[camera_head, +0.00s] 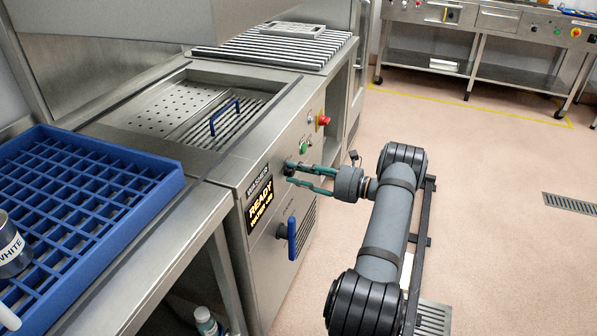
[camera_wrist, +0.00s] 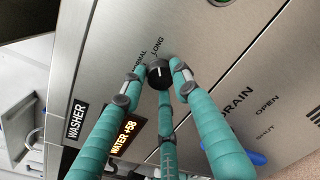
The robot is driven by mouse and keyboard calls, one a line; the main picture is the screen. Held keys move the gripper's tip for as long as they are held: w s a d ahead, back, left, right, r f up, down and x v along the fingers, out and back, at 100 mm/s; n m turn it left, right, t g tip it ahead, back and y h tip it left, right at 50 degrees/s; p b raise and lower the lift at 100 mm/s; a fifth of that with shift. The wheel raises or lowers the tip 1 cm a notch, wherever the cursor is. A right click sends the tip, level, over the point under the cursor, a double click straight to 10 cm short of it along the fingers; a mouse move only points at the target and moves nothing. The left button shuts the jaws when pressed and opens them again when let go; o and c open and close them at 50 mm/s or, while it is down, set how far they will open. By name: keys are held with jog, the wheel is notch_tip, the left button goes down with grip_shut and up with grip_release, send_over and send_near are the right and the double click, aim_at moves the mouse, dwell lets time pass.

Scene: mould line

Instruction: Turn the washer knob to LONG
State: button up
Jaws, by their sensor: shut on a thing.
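The washer knob (camera_wrist: 159,73) is a small round black knob with a white mark on the washer's steel front panel. Its mark points up in the wrist view, roughly toward the word LONG (camera_wrist: 157,46); a second, partly hidden label lies just left of it. My gripper (camera_wrist: 157,77) has teal fingers and is shut on the knob, with fingertips on its left and right and another finger below.
A lit READY display (camera_head: 261,206) sits left of the knob. A green button (camera_head: 304,148) and red stop button (camera_head: 323,120) are to its right. A blue drain handle (camera_head: 292,238) sticks out below. A blue rack (camera_head: 80,205) stands left. Open floor lies right.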

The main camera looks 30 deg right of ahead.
dwell(0.3)
jog(key=o, duration=1.1)
jog(key=shift+o, duration=0.3)
jog(key=v, duration=1.2)
jog(key=shift+w, duration=0.1)
jog(key=x, duration=1.1)
jog(key=shift+w+a, duration=0.25)
jog(key=shift+w, duration=0.1)
